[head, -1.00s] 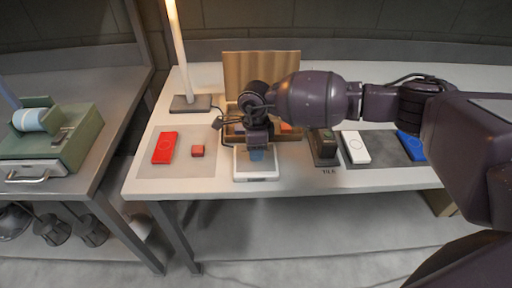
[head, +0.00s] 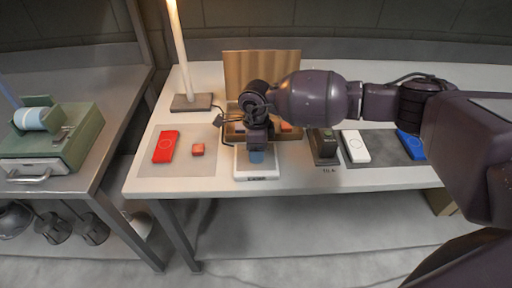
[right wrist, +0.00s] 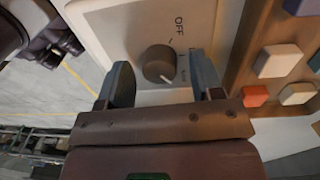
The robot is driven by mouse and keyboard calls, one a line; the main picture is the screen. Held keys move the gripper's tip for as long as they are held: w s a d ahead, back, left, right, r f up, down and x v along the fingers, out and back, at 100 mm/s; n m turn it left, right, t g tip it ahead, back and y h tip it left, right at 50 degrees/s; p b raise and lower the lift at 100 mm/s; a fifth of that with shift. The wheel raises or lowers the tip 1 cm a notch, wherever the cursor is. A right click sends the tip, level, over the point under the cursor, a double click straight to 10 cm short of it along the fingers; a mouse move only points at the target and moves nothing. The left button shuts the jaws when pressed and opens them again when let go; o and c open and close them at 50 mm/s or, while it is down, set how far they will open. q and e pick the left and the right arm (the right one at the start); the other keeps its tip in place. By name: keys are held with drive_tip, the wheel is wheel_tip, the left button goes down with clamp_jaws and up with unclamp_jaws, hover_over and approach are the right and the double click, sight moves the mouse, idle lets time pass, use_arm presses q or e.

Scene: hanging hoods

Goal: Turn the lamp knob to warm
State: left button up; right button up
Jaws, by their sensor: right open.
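The lamp's control box (right wrist: 120,25) is white and has a dark round knob (right wrist: 159,63) with a pale pointer mark. The mark points down and slightly right in the right wrist view, away from the printed OFF. Other lettering is partly hidden by a finger. My right gripper (right wrist: 161,75) is open, with one finger on each side of the knob; I cannot tell whether they touch it. In the head view the gripper (head: 257,156) is over the white box (head: 257,174) and hides the knob. The lit lamp (head: 180,55) stands behind left. My left gripper is not in view.
A wooden rack (head: 262,70) with coloured blocks stands close behind the box. A red case (head: 165,147) and small red block (head: 198,149) lie left. A dark block (head: 324,146), white case (head: 356,147) and blue case (head: 411,145) are right.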

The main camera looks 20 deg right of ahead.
wheel_tip(320, 180, up, 11)
drive_tip(key=shift+w, duration=0.25)
idle(0.3)
drive_tip(key=shift+d+f, duration=0.1)
